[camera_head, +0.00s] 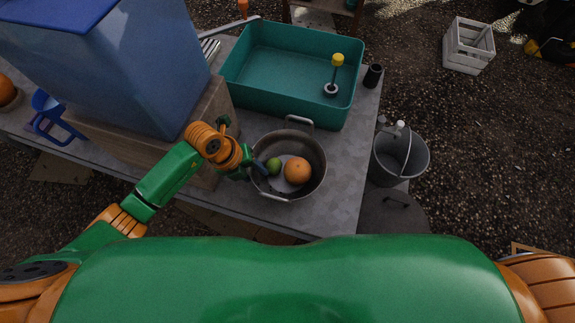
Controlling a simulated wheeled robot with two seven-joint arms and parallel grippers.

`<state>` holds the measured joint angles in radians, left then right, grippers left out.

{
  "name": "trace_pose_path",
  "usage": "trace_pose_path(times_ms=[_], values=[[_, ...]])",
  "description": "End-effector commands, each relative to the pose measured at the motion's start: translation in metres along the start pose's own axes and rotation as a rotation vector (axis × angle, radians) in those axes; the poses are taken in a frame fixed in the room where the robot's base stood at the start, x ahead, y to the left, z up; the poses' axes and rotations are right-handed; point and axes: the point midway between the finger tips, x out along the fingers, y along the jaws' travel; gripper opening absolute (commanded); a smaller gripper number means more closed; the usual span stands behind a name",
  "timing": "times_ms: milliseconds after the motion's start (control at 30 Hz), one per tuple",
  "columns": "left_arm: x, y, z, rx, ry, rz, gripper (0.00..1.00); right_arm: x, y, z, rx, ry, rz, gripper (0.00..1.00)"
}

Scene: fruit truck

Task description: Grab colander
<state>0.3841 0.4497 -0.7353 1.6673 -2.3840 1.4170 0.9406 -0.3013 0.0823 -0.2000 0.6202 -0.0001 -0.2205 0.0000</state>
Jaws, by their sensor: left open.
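A metal colander (316,165) with two side handles stands on the grey table. My right gripper is not in view.
A teal basin (290,62) with a yellow-topped plunger-like tool (337,65) stands behind the colander. A large blue container (130,70) on a wooden block is at left. A grey bucket (418,160) is right of the table (345,185). A white crate (468,46) lies on the ground.

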Motion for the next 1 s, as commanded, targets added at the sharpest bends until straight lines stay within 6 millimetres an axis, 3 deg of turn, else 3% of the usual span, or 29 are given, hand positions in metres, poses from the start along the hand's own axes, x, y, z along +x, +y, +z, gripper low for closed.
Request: trace_pose_path(times_ms=[233, 400, 433, 1000], values=[[0.0049, 0.0004, 0.0, 0.001, -0.001, 0.0, 0.5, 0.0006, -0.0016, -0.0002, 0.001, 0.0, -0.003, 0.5], [0.0046, 0.0003, 0.0001, 0.001, -0.001, 0.0, 0.04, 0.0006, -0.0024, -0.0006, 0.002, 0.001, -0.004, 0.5], [0.0046, 0.0003, 0.0001, 0.001, -0.001, 0.0, 0.0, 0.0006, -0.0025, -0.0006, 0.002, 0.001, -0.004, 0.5], [0.005, 0.0016, -0.0003, 0.0, 0.001, 0.004, 0.0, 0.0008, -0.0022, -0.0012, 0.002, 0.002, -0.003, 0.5]])
